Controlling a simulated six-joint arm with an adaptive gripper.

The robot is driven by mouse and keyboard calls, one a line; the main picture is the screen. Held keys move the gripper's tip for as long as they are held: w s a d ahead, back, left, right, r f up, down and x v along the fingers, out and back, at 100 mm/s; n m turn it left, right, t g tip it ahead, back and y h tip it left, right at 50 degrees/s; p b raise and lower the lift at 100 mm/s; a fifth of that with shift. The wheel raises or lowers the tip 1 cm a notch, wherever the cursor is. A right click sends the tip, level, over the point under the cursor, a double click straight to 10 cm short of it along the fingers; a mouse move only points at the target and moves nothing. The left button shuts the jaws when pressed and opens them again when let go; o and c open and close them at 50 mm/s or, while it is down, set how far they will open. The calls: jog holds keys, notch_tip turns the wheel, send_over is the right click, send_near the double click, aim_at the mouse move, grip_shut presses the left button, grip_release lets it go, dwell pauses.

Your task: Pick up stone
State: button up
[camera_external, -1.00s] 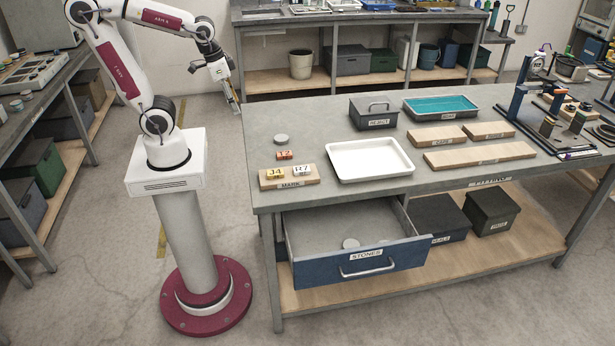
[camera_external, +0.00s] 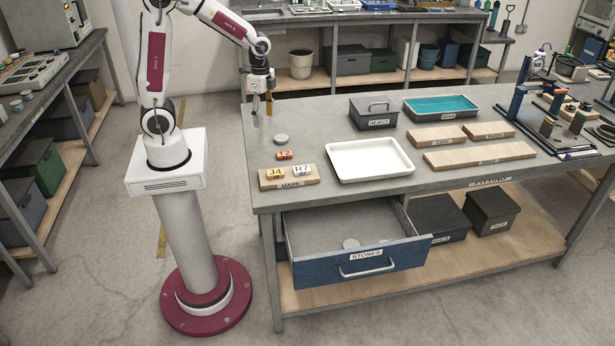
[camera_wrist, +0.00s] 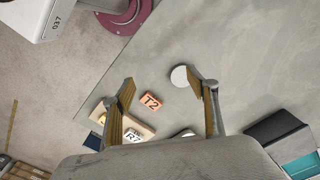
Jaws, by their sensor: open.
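A round, flat grey stone (camera_external: 281,139) lies on the workbench near its left edge, behind the orange T2 block (camera_external: 284,155). In the wrist view the stone (camera_wrist: 179,76) shows beside the tip of the right finger, which partly overlaps its edge. My gripper (camera_external: 262,106) is above the back left part of the bench, pointing down, behind and left of the stone. Another pale round stone (camera_external: 350,243) lies in the open drawer labelled STONES (camera_external: 306,262).
A wooden MARK board (camera_external: 308,181) holds a yellow J4 block (camera_external: 275,174) and a white R7 block (camera_external: 302,169). A white tray (camera_external: 410,172) stands to the right. A lidded grey box (camera_external: 362,121) and a teal-filled tray (camera_external: 412,115) are farther back.

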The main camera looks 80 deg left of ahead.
aim_at(280, 137)
jog(key=w+m, duration=0.1)
jog(key=w+f+m, duration=0.1)
jog(key=m, duration=0.1)
jog(key=w+a+f+m, duration=0.1)
jog(key=w+m, duration=0.1)
jog(key=shift+f, duration=0.25)
jog(key=shift+w+a+r+m, duration=0.15)
jog(key=shift+w+m, duration=0.2)
jog(key=shift+m, duration=0.25)
jog(key=shift+w+r+m, duration=0.1)
jog(key=shift+w+m, duration=0.25)
jog(key=shift+m, duration=0.25)
jog(key=shift+w+r+m, duration=0.1)
jog(key=shift+w+m, duration=0.05)
jog(key=shift+m, duration=1.25)
jog(key=shift+f, duration=1.3)
jog(key=shift+f, duration=0.1)
